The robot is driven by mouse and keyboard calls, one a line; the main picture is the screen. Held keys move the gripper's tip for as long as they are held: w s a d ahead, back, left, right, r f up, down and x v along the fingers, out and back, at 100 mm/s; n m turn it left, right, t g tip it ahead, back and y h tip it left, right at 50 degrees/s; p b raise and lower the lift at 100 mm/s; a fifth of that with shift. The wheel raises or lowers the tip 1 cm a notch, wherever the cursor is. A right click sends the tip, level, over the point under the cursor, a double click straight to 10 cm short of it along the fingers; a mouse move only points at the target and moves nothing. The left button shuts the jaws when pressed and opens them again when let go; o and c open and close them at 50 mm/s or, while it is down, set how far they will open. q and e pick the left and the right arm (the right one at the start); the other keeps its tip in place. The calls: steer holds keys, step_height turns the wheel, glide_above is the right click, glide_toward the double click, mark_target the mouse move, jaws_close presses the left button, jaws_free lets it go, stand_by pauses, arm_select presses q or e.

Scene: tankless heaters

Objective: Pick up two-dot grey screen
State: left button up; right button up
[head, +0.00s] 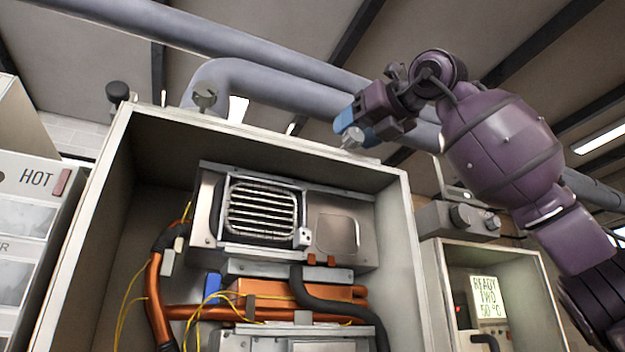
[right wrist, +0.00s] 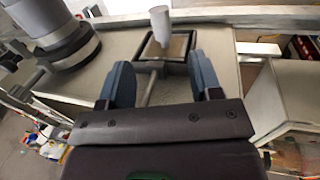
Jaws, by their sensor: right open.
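A grey slatted screen (head: 262,212) in a dark frame sits in the upper part of the open heater cabinet in the head view. A small white tag with dark dots (head: 304,237) is at its lower right corner; the dots are too small to count surely. My right gripper (head: 350,130) is up and to the right of the screen, near the cabinet's top edge and apart from the screen. In the right wrist view its blue fingers (right wrist: 160,80) are spread, with a grey fitting visible between and beyond them. My left gripper is not in view.
The cabinet's metal rim (head: 408,230) surrounds the screen. Copper pipes (head: 155,305), yellow wires and a black hose (head: 320,295) lie below it. A smaller cabinet with a lit display (head: 486,297) stands at right. The wrist view shows a black-framed square (right wrist: 167,47) and a white cylinder (right wrist: 160,22).

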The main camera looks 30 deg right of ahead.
steer(key=x, duration=0.4)
steer(key=shift+p, duration=0.3)
steer(key=shift+w+a+f, duration=0.1)
steer(key=shift+w, duration=0.55)
steer(key=p+x, duration=0.1)
steer(key=x, duration=0.2)
steer(key=shift+w+p, duration=0.3)
steer(key=shift+w, duration=0.05)
steer(key=shift+w+a, duration=0.15)
steer(key=shift+w, duration=0.35)
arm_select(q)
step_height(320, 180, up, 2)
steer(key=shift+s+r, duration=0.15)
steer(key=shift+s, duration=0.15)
arm_select(e)
steer(key=c, duration=1)
